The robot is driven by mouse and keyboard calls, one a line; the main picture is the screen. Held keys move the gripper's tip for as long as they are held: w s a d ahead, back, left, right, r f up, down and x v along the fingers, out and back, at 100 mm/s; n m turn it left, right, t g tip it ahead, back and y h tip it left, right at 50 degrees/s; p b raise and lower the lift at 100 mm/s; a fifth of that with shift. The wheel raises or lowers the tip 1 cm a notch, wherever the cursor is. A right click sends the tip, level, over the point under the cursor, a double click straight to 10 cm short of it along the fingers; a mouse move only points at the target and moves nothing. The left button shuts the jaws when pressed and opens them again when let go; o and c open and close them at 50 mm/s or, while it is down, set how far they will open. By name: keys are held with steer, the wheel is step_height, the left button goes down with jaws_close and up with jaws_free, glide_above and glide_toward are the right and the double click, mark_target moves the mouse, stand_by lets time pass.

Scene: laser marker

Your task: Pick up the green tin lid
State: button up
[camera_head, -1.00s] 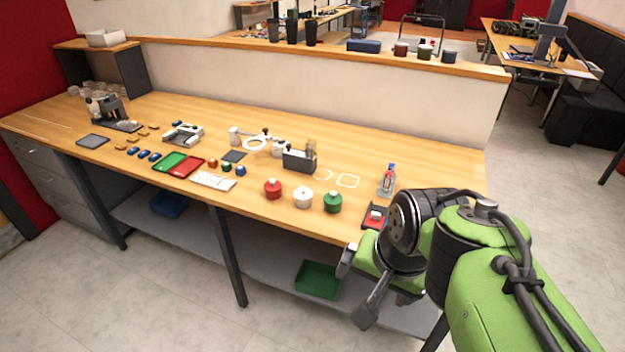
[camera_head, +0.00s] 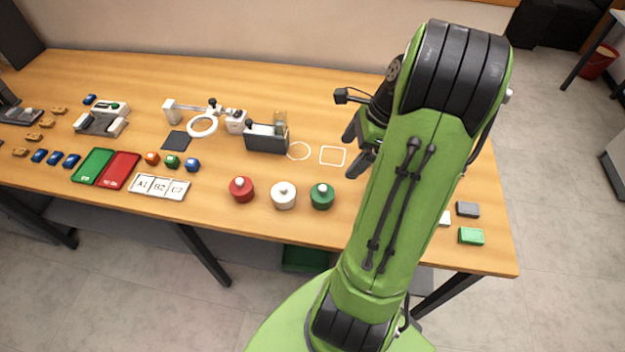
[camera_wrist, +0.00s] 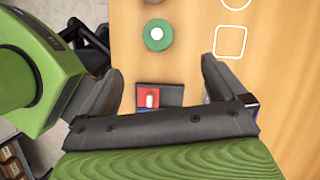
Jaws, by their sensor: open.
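The green tin (camera_head: 322,200) stands on the wooden bench at the right end of a row of three tins. Its round green lid, with a pale knob on top, sits on it; in the wrist view the green lid (camera_wrist: 151,42) shows from above near the top edge. My gripper (camera_head: 353,148) is open and empty above the bench, behind and to the right of the green tin in the head view. In the wrist view its fingers (camera_wrist: 162,68) are wide apart, and the lid lies beyond the fingertips, touching neither.
A white tin (camera_head: 283,199) and a red tin (camera_head: 241,194) stand left of the green one. A dark tray with a red block (camera_wrist: 147,98) lies between the fingers in the wrist view. A dark holder (camera_head: 266,138) stands behind. A green box (camera_head: 471,236) lies at the right.

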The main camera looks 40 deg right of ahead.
steer(key=b, duration=0.2)
glide_above(327, 189)
steer(key=d, duration=0.2)
steer(key=f, duration=0.5)
steer(key=s+f, duration=0.1)
steer(key=f, duration=0.2)
steer(key=b+x, duration=0.1)
steer(key=x, duration=0.1)
steer(key=b+x, duration=0.1)
steer(key=x, duration=0.2)
steer(key=shift+s+a, duration=0.1)
steer(key=shift+s, duration=0.15)
steer(key=shift+w+a+f, duration=0.1)
steer(key=shift+w+f, duration=0.1)
steer(key=shift+f, duration=0.15)
steer(key=shift+s, duration=0.1)
steer(key=shift+c, duration=0.7)
steer(key=c, duration=0.9)
